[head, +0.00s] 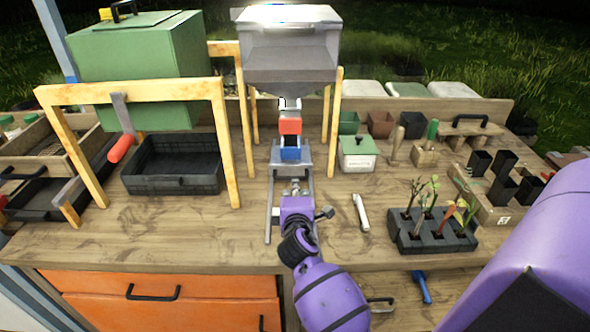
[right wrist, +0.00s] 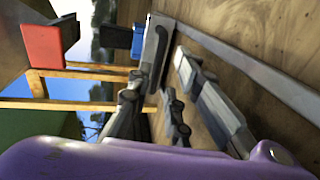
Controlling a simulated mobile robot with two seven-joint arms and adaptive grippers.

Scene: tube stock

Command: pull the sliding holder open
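The sliding holder is a blue block (head: 290,154) with a grey front plate, on grey metal rails (head: 331,160) on the bench. It stands under the red outlet (head: 290,125) of a grey hopper (head: 290,45). My right gripper (head: 295,188) is low over the rails in front of the holder. In the right wrist view, my right gripper's fingers (right wrist: 160,80) are spread, with the grey plate (right wrist: 158,45) at the gap between their tips. The blue part (right wrist: 138,42) is behind it. I cannot tell whether the fingers touch the plate. My left gripper is not in view.
A black tray (head: 175,184) and a wooden frame (head: 150,92) with a red-handled lever (head: 120,148) stand left. The bench front left of the rails is clear.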

